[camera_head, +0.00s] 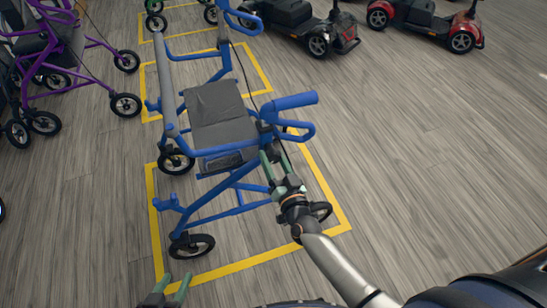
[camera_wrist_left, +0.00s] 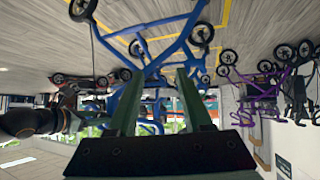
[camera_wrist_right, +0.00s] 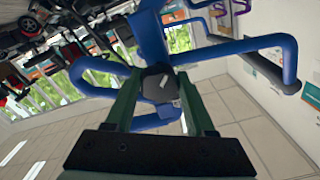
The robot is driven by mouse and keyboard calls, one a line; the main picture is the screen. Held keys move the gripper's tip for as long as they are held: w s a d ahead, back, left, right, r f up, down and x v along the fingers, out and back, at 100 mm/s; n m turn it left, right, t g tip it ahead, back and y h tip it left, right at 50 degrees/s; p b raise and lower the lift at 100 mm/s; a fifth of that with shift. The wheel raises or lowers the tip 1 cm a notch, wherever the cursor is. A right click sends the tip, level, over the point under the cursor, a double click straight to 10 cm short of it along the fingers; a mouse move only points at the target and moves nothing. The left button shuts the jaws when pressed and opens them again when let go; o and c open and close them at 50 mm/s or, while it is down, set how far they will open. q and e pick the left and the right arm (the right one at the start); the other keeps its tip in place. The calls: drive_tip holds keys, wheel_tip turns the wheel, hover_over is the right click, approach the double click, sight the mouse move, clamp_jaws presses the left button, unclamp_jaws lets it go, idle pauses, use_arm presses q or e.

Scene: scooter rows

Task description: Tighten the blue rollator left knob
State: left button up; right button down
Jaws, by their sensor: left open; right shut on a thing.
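The blue rollator (camera_head: 238,200) stands upright with a grey seat (camera_head: 214,104); its blue frame also shows in the left wrist view (camera_wrist_left: 175,45). My right gripper (camera_head: 274,163) is at the frame's right side, below the blue handle (camera_head: 290,101). In the right wrist view, a dark knob (camera_wrist_right: 158,83) with a small pale mark sits between the fingers of my right gripper (camera_wrist_right: 158,92), which is shut on it. In the head view the gripper and frame mostly hide this knob. My left gripper (camera_head: 172,287) is open and empty at the bottom edge, apart from the rollator.
Yellow floor lines (camera_head: 156,215) box the blue rollator. A purple rollator (camera_head: 85,50) stands at left. A dark scooter (camera_head: 308,25) and a red scooter (camera_head: 425,18) are at the back. The wooden floor (camera_head: 430,150) at right is clear.

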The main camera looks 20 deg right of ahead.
drive_tip(key=m, duration=0.3)
drive_tip(key=shift+r+m, duration=0.1)
drive_tip(key=shift+m, duration=1.3)
use_arm(q)
drive_tip(key=w+r+m+t+h+b, duration=0.1)
drive_tip(key=w+r+t+b, duration=0.1)
drive_tip(key=w+r+t, duration=0.65)
use_arm(e)
drive_tip(key=m, duration=0.9)
drive_tip(key=shift+r+m, duration=0.1)
drive_tip(key=shift+m, duration=0.3)
drive_tip(key=m+b, duration=0.1)
drive_tip(key=m, duration=0.2)
drive_tip(key=shift+m, duration=0.4)
drive_tip(key=m+b, duration=0.1)
drive_tip(key=m, duration=0.3)
drive_tip(key=shift+r+b, duration=0.15)
drive_tip(key=shift+b, duration=0.25)
use_arm(q)
wheel_tip(320, 180, up, 18)
drive_tip(key=s+m+t+h, duration=0.2)
drive_tip(key=m+t+h, duration=0.1)
drive_tip(key=h, duration=0.1)
drive_tip(key=shift+s+d+r+m+h, duration=0.25)
drive_tip(key=shift+s+d+m+h, duration=0.05)
drive_tip(key=shift+d+m, duration=0.1)
use_arm(e)
drive_tip(key=shift+m, duration=0.6)
